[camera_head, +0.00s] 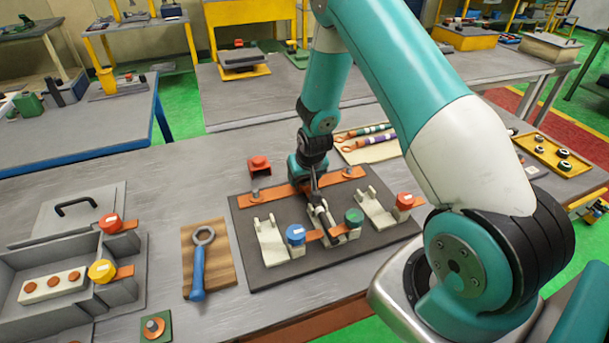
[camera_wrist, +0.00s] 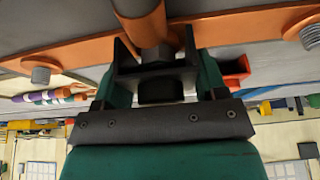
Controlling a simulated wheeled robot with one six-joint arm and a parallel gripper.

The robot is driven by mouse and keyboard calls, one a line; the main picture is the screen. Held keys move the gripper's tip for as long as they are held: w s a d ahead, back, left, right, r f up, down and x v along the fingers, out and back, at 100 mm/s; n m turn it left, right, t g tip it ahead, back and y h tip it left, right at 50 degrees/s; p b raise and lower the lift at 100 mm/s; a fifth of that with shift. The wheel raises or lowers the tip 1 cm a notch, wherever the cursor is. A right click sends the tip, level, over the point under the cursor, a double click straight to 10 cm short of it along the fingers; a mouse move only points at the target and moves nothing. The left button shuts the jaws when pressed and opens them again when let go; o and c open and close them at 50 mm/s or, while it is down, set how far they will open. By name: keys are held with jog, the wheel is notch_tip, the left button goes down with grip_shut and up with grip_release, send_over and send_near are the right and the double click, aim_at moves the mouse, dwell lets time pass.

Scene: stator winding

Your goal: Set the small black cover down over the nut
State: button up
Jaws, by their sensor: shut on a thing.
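My gripper (camera_head: 314,184) is shut on the small black cover (camera_wrist: 125,64), seen between its green fingers in the wrist view. The gripper is over the middle of the orange bar (camera_head: 287,192) at the back of the dark plate. In the wrist view, a grey nut (camera_wrist: 155,51) at the end of an orange rod (camera_wrist: 143,22) shows between the cover's dark walls. I cannot tell whether the cover touches the bar. In the head view, my gripper hides the nut and most of the cover.
Studs (camera_head: 255,195) stand on the bar at both sides. A red cover (camera_head: 260,163) sits behind it. White holders with blue (camera_head: 296,234), green (camera_head: 354,217) and red (camera_head: 404,201) caps are in front. A wrench (camera_head: 198,265) lies left on a wooden board.

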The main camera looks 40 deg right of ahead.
jog(key=shift+f+b, duration=0.3)
jog(key=shift+f, duration=0.05)
jog(key=o, duration=1)
jog(key=shift+r, duration=0.1)
notch_tip(320, 180, up, 7)
jog(key=p, duration=0.4)
jog(key=shift+p, duration=0.4)
